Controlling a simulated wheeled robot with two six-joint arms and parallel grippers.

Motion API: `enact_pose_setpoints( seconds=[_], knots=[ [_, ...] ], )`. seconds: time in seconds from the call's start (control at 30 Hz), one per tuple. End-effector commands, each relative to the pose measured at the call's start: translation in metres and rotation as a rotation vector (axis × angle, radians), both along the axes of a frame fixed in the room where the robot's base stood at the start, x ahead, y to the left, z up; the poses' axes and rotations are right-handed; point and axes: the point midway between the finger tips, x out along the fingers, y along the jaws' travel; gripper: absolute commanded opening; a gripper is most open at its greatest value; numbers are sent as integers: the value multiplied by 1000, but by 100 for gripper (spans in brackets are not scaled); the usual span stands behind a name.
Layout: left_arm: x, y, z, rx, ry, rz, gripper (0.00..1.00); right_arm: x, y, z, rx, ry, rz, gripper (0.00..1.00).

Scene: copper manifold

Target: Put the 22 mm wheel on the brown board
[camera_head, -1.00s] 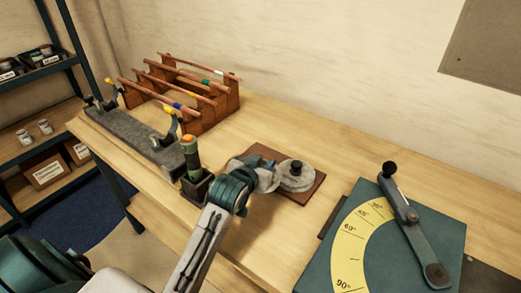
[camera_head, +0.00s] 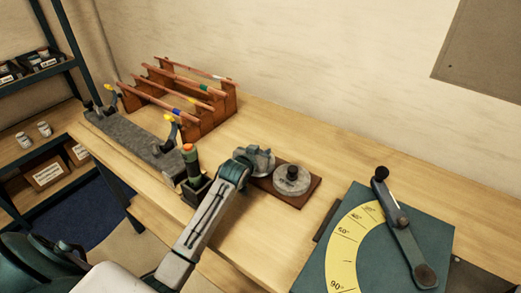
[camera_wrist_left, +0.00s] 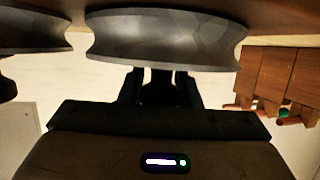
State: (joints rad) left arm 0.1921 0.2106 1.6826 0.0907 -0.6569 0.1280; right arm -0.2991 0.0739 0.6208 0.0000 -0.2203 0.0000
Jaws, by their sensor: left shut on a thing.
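The brown board (camera_head: 300,201) lies on the workbench in the middle of the head view. A grey wheel with a black knob (camera_head: 292,180) sits on it. My left gripper (camera_head: 256,163) is shut on another grey grooved wheel (camera_head: 263,158), over or beside the board's left end. In the left wrist view the held wheel (camera_wrist_left: 165,42) spans the top, in front of the jaws. Part of the other wheel (camera_wrist_left: 28,30) shows at the left, with a gap between them. No size marking is readable, and I cannot tell whether the held wheel touches the board. My right gripper is not in view.
A green bending plate (camera_head: 400,245) with a yellow angle scale and lever stands at the right. A wooden rack (camera_head: 213,115) with copper tubes and a grey bar (camera_head: 135,142) are at the back left. A dark holder (camera_head: 195,188) with a green-handled tool stands near the arm.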

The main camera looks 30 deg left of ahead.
Motion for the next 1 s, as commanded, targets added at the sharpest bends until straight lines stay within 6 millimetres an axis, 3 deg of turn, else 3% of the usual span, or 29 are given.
enact_pose_setpoints(
  seconds=[0.27,0.3,0.4,0.73,1.0],
  knots=[
    [0,0,-2,0,-2,0,0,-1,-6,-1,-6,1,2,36],
    [0,0,-3,0,-1,0,36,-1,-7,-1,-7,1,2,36],
    [0,0,-3,0,0,0,52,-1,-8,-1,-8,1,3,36],
    [0,0,2,1,-1,0,52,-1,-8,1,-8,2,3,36],
    [-37,-2,11,2,-1,-1,52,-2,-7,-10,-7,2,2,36]
  ],
)
